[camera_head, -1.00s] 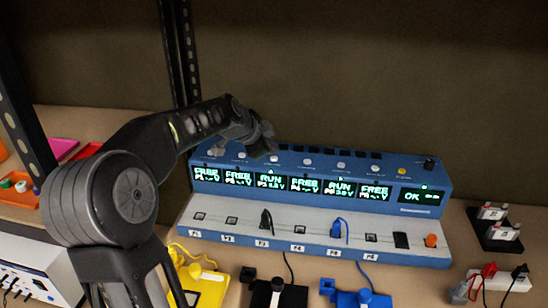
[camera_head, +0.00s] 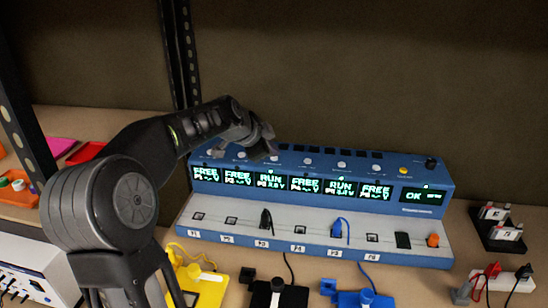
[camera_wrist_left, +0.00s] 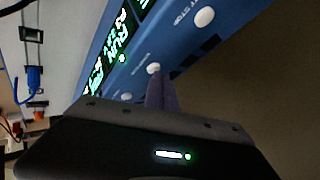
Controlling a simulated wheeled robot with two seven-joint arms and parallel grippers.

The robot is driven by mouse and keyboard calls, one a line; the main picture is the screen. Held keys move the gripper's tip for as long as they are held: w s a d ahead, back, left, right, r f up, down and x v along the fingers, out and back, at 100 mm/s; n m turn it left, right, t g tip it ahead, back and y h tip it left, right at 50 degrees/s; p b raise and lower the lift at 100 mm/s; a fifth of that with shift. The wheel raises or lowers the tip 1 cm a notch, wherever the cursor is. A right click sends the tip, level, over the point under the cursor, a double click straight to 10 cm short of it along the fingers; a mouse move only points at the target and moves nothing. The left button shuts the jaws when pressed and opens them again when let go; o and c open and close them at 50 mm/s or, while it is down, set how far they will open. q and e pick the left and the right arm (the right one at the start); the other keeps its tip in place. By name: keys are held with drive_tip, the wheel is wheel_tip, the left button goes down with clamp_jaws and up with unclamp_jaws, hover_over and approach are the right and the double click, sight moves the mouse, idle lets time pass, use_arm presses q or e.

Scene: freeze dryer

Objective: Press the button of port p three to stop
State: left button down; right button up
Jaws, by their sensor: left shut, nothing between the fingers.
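The blue device (camera_head: 432,205) has a row of screens and a row of white buttons along its top. The port three screen (camera_head: 270,181) reads RUN, and a black plug (camera_head: 266,219) sits in its port. My left gripper (camera_head: 266,150) is shut and empty above the port three button (camera_head: 275,158), its fingers angled down. In the left wrist view, the shut fingers (camera_wrist_left: 161,92) point at a white button (camera_wrist_left: 153,68). The tips overlap its lower edge, and I cannot tell whether they touch it. My right gripper is out of view.
The port five screen (camera_head: 341,188) also reads RUN, with a blue plug (camera_head: 340,230) below it. Neighbouring white buttons (camera_head: 308,161) stand close by. Yellow (camera_head: 207,290), black and blue blocks stand in front. A dark shelf post (camera_head: 182,55) rises behind my left arm.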

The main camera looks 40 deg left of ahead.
sight(272, 161)
use_arm(q)
drive_tip(key=shift+r, duration=0.5)
idle(0.3)
wheel_tip(272, 161, up, 6)
drive_tip(key=p, duration=0.3)
idle(1.1)
